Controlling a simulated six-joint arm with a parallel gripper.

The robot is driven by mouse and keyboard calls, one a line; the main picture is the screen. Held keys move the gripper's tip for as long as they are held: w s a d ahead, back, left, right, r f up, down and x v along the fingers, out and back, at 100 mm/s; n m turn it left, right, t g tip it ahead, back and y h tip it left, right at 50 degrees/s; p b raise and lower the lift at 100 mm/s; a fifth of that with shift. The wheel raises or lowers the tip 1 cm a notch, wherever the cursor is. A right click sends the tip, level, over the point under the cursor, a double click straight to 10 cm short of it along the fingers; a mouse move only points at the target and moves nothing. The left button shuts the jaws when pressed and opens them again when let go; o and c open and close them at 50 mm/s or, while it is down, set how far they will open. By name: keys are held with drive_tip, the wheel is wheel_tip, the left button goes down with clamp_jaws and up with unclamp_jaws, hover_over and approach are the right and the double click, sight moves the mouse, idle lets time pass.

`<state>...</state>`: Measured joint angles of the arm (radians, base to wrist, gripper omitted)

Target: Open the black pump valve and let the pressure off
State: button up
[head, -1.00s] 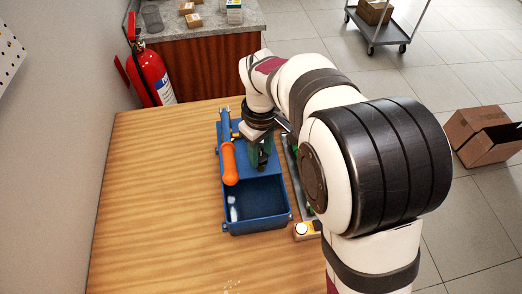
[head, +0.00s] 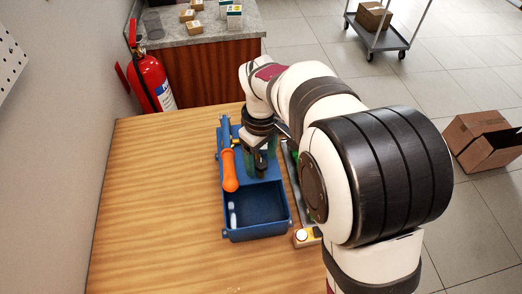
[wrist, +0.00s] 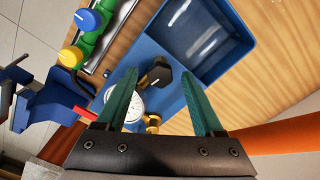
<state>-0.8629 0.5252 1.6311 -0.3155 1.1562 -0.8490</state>
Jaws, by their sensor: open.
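The blue test pump (head: 283,222) stands on the wooden bench with its orange lever handle (head: 229,172) lying along its left side. My gripper (head: 260,172) is over the pump's far part, pointing down. In the wrist view my gripper (wrist: 159,76) is open, its green fingers spread. The black valve knob (wrist: 160,68) shows between and beyond the fingertips; I cannot tell whether they touch it. A white-faced gauge (wrist: 132,98), partly hidden by the left finger, and brass fittings (wrist: 152,122) lie near it. The knob is not clear in the head view.
The pump's open tank (wrist: 200,35) lies beyond the knob. A manifold with a blue knob (wrist: 87,20) and a yellow knob (wrist: 70,57) runs beside the pump. A red extinguisher (head: 150,82) stands by the wall. The bench (head: 160,190) is clear at left.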

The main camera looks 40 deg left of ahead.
sight(261, 163)
wheel_tip(261, 163, up, 16)
drive_tip(key=shift+f, duration=0.2)
drive_tip(key=d+m, duration=0.6)
drive_tip(key=d, duration=0.6)
drive_tip(key=s+d+f+m+y, duration=0.1)
drive_tip(key=s+d+f+m, duration=0.3)
drive_tip(key=s+d+m, duration=0.3)
drive_tip(key=s+d+f+m, duration=0.4)
drive_tip(key=s+d+m, duration=0.4)
drive_tip(key=d, duration=0.2)
drive_tip(key=shift+f+m+y, duration=0.3)
drive_tip(key=shift+f+y, duration=0.1)
drive_tip(key=shift+w, duration=0.1)
